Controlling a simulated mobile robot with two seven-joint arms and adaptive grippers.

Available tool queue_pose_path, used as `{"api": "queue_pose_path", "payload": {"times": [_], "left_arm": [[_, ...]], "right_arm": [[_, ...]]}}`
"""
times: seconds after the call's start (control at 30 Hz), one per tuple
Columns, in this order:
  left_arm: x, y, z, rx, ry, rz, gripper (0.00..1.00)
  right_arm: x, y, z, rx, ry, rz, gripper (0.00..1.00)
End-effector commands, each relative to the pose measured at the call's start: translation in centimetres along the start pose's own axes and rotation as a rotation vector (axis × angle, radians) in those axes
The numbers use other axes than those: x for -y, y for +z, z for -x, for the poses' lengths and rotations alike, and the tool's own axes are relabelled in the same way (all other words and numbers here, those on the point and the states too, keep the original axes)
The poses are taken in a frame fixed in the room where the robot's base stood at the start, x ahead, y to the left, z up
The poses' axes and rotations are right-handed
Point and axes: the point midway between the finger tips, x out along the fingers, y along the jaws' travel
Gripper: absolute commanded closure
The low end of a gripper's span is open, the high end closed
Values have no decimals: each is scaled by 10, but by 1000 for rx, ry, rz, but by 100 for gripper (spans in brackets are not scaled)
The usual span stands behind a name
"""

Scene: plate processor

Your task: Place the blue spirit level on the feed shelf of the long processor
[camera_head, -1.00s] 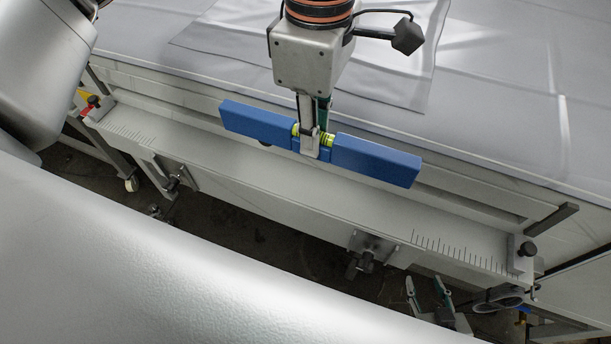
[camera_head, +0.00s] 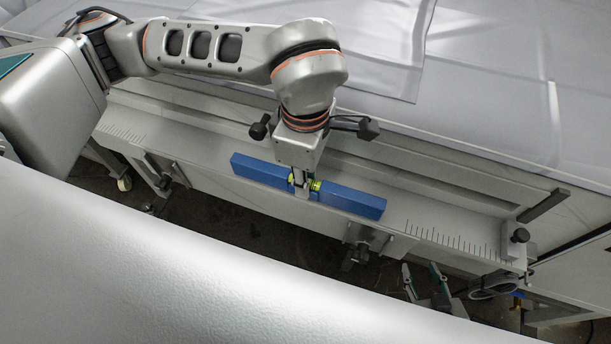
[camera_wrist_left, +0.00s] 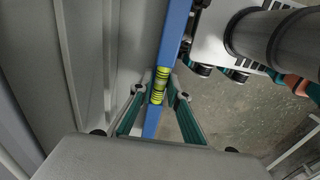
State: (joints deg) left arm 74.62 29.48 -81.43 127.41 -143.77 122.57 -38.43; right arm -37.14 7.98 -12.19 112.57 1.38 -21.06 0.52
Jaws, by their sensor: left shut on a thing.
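The blue spirit level (camera_head: 348,200) has a yellow-green vial at its middle and lies lengthwise along the feed shelf (camera_head: 205,150), over its front part. My left gripper (camera_head: 303,188) is shut on the level at its middle, from above. In the left wrist view the level (camera_wrist_left: 174,40) runs between the two fingers, along the shelf's edge. I cannot tell whether its underside touches the shelf. My right gripper (camera_head: 424,276) is below the shelf's front edge, with its fingers apart and empty.
The shelf has ruler marks at both ends and a dark knob (camera_head: 521,236) at the right end. Clamps with knobs (camera_head: 361,252) hang at its front edge. A pale sheet-covered surface (camera_head: 500,70) lies behind. The dark floor shows in front.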

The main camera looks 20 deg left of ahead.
Motion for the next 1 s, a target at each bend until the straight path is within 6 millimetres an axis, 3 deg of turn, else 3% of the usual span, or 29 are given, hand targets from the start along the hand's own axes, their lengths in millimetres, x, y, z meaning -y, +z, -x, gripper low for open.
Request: {"api": "queue_pose_path", "payload": {"times": [0.33,0.37,0.4,0.43,0.8,1.0], "left_arm": [[0,0,-3,0,0,0,100],[0,0,-3,0,0,0,81],[0,0,-3,0,0,0,71],[0,0,-2,0,0,0,67],[0,0,0,0,0,1,67],[-2,0,22,0,5,1,67]], "right_arm": [[1,6,-2,7,-1,0,60],[1,7,-2,7,-1,0,60],[1,6,-2,8,-1,0,60],[1,7,-2,8,-1,0,60],[0,4,-1,6,0,0,60],[0,1,0,1,0,0,60]]}}
